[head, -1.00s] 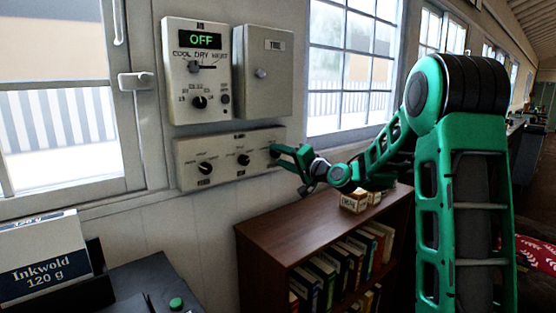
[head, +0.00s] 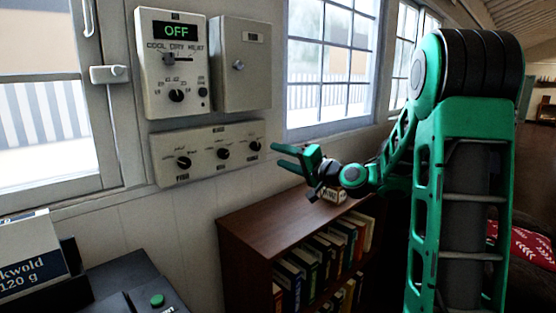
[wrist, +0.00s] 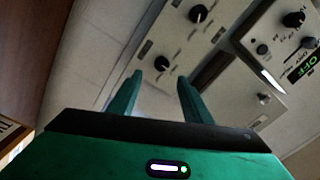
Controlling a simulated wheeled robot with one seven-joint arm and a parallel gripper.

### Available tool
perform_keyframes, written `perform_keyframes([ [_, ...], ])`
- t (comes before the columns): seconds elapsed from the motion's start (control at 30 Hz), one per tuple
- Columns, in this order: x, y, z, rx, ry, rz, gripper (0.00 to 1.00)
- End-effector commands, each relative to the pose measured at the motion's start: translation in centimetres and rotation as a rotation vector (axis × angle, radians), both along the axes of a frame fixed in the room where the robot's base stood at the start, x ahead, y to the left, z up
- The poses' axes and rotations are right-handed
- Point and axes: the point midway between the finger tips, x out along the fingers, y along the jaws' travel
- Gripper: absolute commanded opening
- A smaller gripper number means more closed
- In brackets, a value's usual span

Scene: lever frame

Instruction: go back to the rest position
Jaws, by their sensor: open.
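My gripper (head: 281,157) is open and empty, in front of the wall above the bookcase. It is just right of the lower control panel (head: 207,168), apart from it. That panel carries three black knobs in a row. In the wrist view the two green fingers (wrist: 157,85) stand apart with nothing between them, and the lower panel (wrist: 190,35) lies beyond them. Above it on the wall are a controller (head: 172,101) with a green "OFF" display and a closed grey box (head: 243,85) with a round knob.
A brown bookcase (head: 255,226) with several books stands below my gripper. A small box (head: 333,194) sits on its top, partly behind my arm. A dark machine with a green button (head: 157,300) and an Inkwold box (head: 30,262) are at the lower left. Windows flank the panels.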

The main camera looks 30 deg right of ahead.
Motion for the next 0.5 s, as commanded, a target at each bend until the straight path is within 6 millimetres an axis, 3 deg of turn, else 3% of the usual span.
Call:
perform_keyframes([
  [0.3, -0.3, 0.6, -0.5, -0.032, 0.021, 0.01, 0.45],
  [0.37, -0.8, 1.3, -1.4, -0.082, 0.058, 0.023, 0.45],
  [0.5, -3.7, 3.1, -5.5, -0.29, 0.225, 0.07, 0.45],
])
